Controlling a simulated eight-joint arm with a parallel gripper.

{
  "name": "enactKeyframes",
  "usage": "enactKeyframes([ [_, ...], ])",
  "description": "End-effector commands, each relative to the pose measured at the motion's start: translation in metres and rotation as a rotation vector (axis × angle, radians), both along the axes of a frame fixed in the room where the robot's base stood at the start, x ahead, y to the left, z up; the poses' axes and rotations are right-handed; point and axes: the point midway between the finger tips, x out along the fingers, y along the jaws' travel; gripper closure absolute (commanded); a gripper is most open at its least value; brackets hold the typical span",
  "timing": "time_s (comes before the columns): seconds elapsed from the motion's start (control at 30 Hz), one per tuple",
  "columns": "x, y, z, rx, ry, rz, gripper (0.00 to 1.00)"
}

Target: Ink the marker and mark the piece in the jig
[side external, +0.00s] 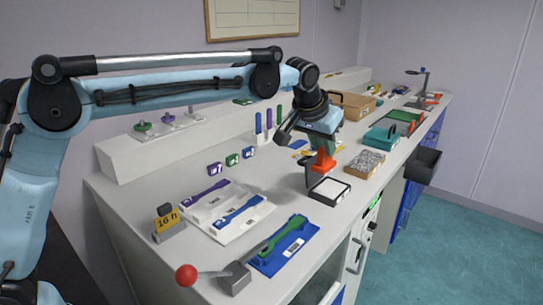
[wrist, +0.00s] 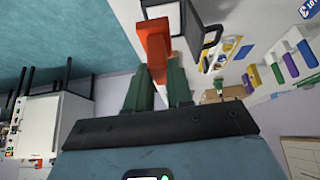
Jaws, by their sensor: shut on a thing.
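My gripper (side external: 318,132) reaches down over the bench at the middle of the side view. It is shut on an orange-red marker (side external: 323,162). In the wrist view the marker (wrist: 157,40) sits between the two dark green fingers (wrist: 160,92). A flat black-rimmed pad with a pale inside (side external: 344,198) lies on the bench just below and right of the marker; I cannot tell whether they touch. A blue jig (side external: 270,265) lies at the front edge of the bench, with a green dumbbell-shaped piece (side external: 285,236) in it. The marker's lower end is not clear.
A white tray (side external: 262,210) holds purple and blue dumbbell pieces. A bin of grey material (side external: 365,163) and a teal box (side external: 385,138) are right of the pad.

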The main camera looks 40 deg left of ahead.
Motion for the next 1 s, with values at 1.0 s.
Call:
enactKeyframes([
  [1.0, -0.153, 0.004, -0.017, -0.001, -0.004, 0.000, 0.98],
])
